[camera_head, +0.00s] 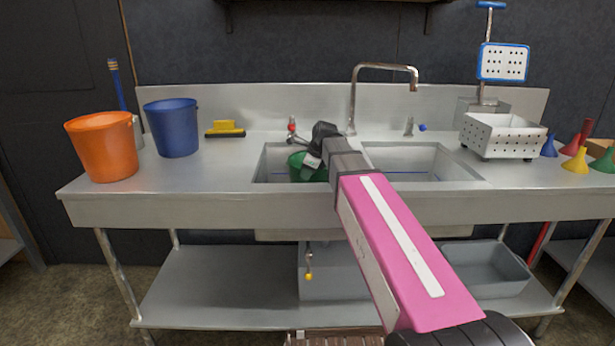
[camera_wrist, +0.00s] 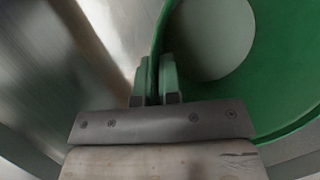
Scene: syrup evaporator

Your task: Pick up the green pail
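The green pail (camera_head: 303,173) sits low in the left sink basin, partly hidden by my arm and the basin's front edge. In the wrist view the pail (camera_wrist: 275,85) fills the right side, with its curved wall and pale round bottom showing. My gripper (camera_wrist: 157,75) points down at the pail's rim. One finger is on each side of the wall, close together, with the thin green wall between them. In the head view my gripper (camera_head: 312,162) is at the pail's rim, and its fingers are hard to make out.
An orange bucket (camera_head: 103,147) and a blue bucket (camera_head: 172,128) stand on the left counter beside a yellow brush (camera_head: 225,128). The tap (camera_head: 352,100) rises behind the basins. A perforated white box (camera_head: 502,136) and several funnels (camera_head: 575,160) are at the right.

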